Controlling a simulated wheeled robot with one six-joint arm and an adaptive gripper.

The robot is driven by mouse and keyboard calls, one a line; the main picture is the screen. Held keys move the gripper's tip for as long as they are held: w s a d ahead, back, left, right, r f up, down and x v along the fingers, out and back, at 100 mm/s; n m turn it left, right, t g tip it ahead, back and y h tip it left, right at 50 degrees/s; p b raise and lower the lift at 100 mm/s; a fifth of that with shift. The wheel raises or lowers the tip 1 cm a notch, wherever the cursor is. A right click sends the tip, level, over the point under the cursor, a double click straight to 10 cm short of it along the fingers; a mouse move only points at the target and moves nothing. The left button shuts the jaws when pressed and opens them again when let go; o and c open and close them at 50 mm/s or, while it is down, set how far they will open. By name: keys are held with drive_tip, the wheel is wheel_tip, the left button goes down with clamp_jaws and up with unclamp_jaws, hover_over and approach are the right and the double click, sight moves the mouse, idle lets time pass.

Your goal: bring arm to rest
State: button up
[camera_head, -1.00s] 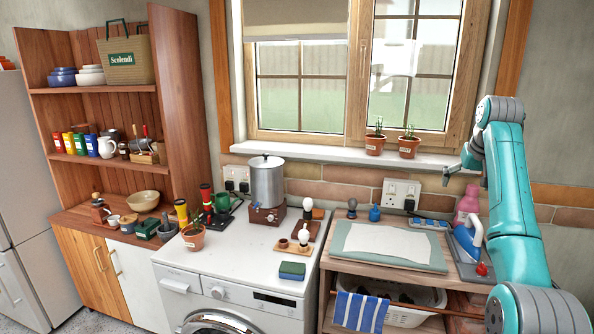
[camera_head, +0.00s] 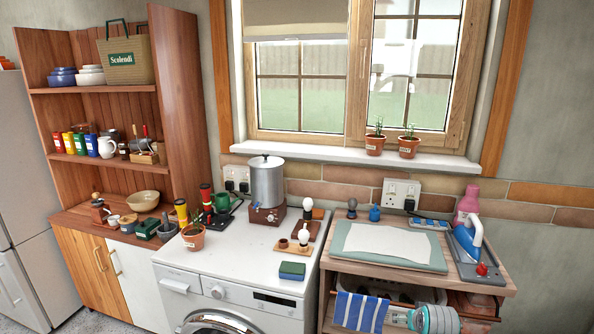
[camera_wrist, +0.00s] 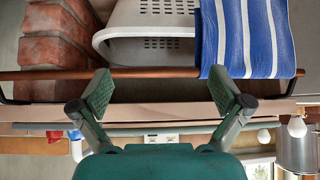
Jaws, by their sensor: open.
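My gripper (camera_wrist: 168,95) is open and empty in the wrist view, its two dark green finger pads spread wide apart. In the wrist view, which looks upside down, a wooden rod (camera_wrist: 150,73) runs across beyond the fingertips. A blue and white striped towel (camera_wrist: 250,38) hangs on the rod, near the right finger. In the head view my folded teal arm shows only at the bottom edge, low in front of the ironing table (camera_head: 322,262). The towel shows left of it in the head view (camera_head: 360,311).
A white basket (camera_wrist: 150,35) sits on the shelf behind the rod. On the tabletop stand an ironing pad (camera_head: 390,262), an iron (camera_head: 470,240) and a pink bottle (camera_head: 467,203). A washing machine (camera_head: 245,265) with several items on top stands to the left.

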drive_tip(key=s+a+f+t, duration=0.1)
drive_tip(key=s+a+f, duration=0.2)
drive_tip(key=s+f, duration=0.35)
drive_tip(key=s+a+f+t, duration=0.1)
drive_tip(key=s+a+f, duration=0.2)
drive_tip(key=s, duration=0.6)
drive_tip(key=s+a+f+t, duration=0.1)
drive_tip(key=s+a+f, duration=0.2)
drive_tip(key=s+f, duration=0.35)
drive_tip(key=s+a+r+n+t, duration=0.1)
drive_tip(key=s+a+r, duration=0.1)
drive_tip(key=s, duration=0.8)
drive_tip(key=s+a+r, duration=0.2)
drive_tip(key=s, duration=0.7)
drive_tip(key=s+a+r+n+t+y, duration=0.1)
drive_tip(key=s+a+r+t, duration=0.1)
drive_tip(key=s+r, duration=1.7)
drive_tip(key=shift+s+a+t+y, duration=0.3)
drive_tip(key=shift+s+a, duration=0.15)
drive_tip(key=shift+s, duration=0.5)
